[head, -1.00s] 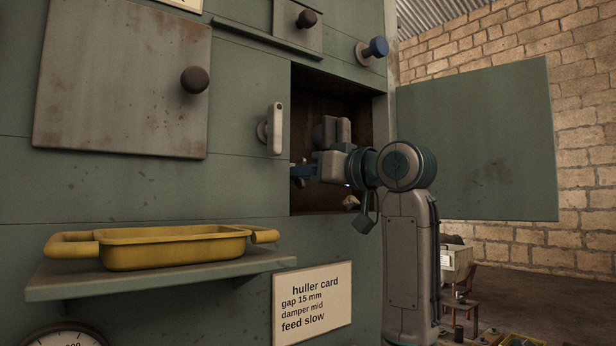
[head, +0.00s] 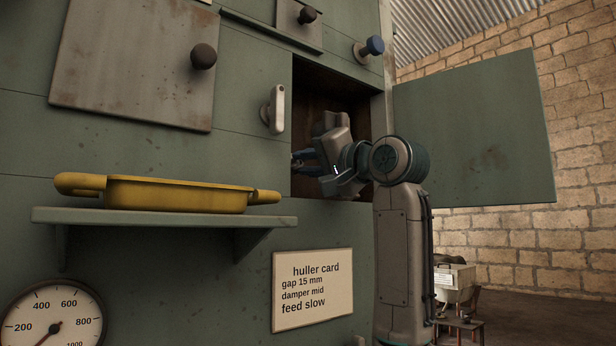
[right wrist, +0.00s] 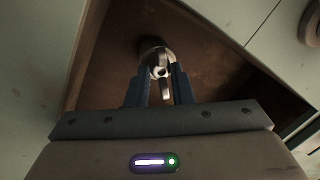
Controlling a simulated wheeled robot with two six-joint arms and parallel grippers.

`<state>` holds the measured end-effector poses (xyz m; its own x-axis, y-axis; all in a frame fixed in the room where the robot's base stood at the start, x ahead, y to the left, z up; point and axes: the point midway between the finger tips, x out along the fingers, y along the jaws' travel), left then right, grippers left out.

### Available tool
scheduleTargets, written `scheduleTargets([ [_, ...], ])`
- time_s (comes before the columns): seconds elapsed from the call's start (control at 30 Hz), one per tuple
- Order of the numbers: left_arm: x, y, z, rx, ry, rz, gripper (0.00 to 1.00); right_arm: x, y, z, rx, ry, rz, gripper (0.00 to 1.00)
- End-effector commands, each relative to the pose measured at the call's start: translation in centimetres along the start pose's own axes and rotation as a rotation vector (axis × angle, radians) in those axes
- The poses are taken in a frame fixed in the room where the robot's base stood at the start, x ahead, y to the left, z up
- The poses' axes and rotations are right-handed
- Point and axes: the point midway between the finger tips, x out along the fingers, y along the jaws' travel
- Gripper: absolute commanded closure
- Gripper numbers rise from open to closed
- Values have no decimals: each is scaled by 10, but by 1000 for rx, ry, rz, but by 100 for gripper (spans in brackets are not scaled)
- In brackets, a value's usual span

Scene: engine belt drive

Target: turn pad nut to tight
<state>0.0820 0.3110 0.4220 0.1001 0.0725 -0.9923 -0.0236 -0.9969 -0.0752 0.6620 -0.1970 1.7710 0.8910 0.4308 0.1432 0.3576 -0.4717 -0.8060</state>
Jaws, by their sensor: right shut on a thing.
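The pad nut (right wrist: 157,52) shows in the right wrist view as a pale metal piece with wings on a round base, at the back of a brown recess. My right gripper (right wrist: 161,76) is shut on it, with one blue finger on each side and a wing between them. In the head view my right gripper (head: 301,161) reaches into the open compartment of the green machine, its blue fingers near the left edge of the opening. The nut is hidden there. My left gripper is not in view.
The compartment door (head: 475,135) stands swung open to the right. A pale upright handle (head: 277,110) is just left of the opening. A yellow tray (head: 180,195) sits on a shelf (head: 130,217) at the left. A huller card (head: 313,290) and a dial gauge (head: 55,315) are below.

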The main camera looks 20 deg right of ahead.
Motion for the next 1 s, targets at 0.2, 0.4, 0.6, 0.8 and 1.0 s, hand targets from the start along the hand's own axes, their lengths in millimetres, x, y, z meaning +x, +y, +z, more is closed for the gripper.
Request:
scheduleTargets([
  [0.2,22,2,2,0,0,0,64,-1,2,4,198,36,-2,100],
  [0.4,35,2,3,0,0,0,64,-1,2,4,365,65,0,100],
  [0.6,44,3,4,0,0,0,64,0,1,4,493,87,-1,100],
  [0.8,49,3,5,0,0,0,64,0,0,4,574,102,0,100],
  [1.0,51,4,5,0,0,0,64,0,0,4,611,109,0,100],
])
